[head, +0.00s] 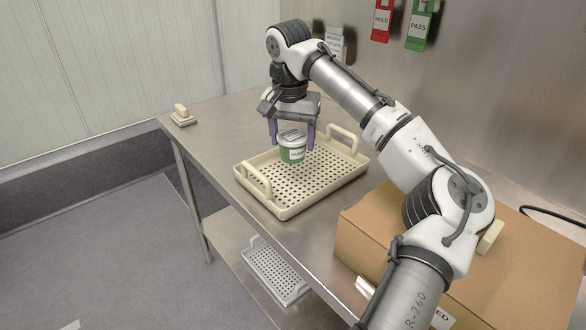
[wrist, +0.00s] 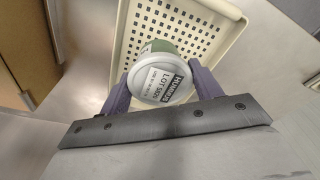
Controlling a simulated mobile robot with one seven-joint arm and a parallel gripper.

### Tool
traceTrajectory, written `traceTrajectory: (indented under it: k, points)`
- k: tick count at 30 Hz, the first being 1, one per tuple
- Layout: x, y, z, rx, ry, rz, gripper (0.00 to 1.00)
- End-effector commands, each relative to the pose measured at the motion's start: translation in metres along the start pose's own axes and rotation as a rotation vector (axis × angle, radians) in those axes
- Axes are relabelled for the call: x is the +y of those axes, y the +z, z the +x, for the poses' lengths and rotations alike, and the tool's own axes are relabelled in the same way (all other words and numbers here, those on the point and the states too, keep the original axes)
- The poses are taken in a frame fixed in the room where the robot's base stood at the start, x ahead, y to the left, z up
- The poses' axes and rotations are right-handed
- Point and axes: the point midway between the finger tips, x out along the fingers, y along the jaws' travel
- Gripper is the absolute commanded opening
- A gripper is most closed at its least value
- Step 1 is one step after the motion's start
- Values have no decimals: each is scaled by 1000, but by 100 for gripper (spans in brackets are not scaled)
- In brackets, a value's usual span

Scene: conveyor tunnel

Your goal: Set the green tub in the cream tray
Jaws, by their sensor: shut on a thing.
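The green tub (head: 292,154) has a white lid and a white label. My gripper (head: 292,138) points down with its purple fingers on either side of the tub, shut on it. In the wrist view the tub's lid (wrist: 158,82) shows between the two fingers (wrist: 160,88). The cream tray (head: 287,209) has a perforated floor and a raised handle at each end, and it sits on the steel table. The tub is upright over the tray's far part. I cannot tell whether its base touches the tray floor.
A cardboard box (head: 372,240) stands on the table right of the tray, under my arm. A small cream block (head: 182,116) lies at the table's far left corner. A grey perforated tray (head: 275,273) is on the lower shelf. Red and green tags (head: 420,25) hang on the back wall.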

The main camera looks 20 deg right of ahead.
Motion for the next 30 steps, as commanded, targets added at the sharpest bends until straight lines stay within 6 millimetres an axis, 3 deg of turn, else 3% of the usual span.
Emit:
traceTrajectory:
  k: [3, 18, 30]
  points:
    - [1, 3, 24, -1, 1, 0, 23]
    - [0, 10, 82, 0, -1, 1, 23]
    - [-1, 11, 89, -1, -2, 0, 23]
